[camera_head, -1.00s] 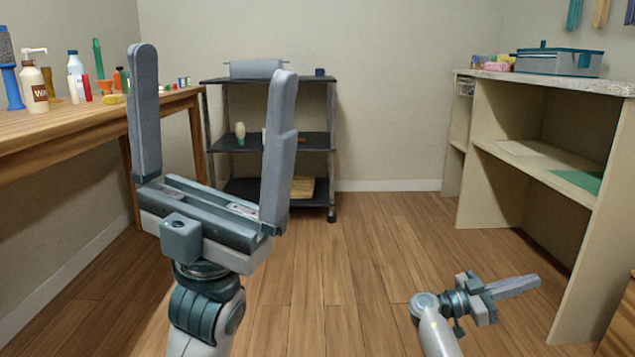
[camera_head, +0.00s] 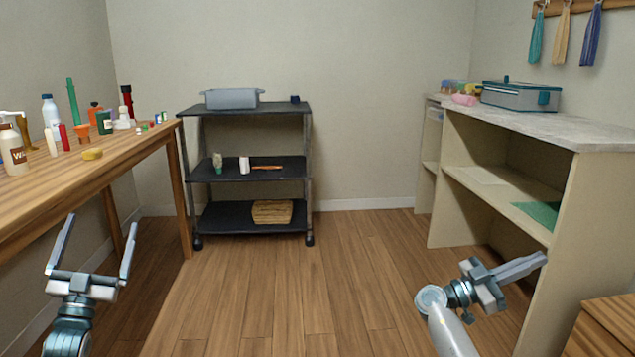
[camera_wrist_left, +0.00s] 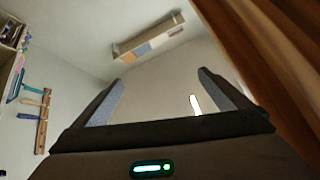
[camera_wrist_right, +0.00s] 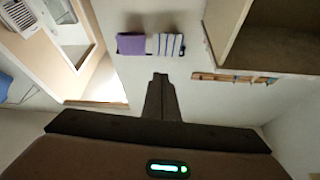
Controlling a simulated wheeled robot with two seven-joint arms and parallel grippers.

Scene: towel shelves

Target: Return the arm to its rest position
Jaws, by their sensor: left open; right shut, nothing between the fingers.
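My left gripper (camera_head: 92,250) is open and empty in the head view, at the lower left, with its fingers pointing up. It is in front of and below the wooden table. In the left wrist view its two fingers (camera_wrist_left: 160,100) stand wide apart with nothing between them. My right gripper (camera_head: 522,266) is at the lower right of the head view, its fingers together, pointing right toward the beige shelf unit. In the right wrist view the closed fingers (camera_wrist_right: 161,95) hold nothing.
A wooden table (camera_head: 60,190) with bottles stands at the left. A black cart (camera_head: 247,234) holding a grey bin (camera_head: 231,99) is at the back. A beige shelf unit (camera_head: 454,215) is at the right, with towels (camera_head: 590,38) hanging above. The middle floor is clear.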

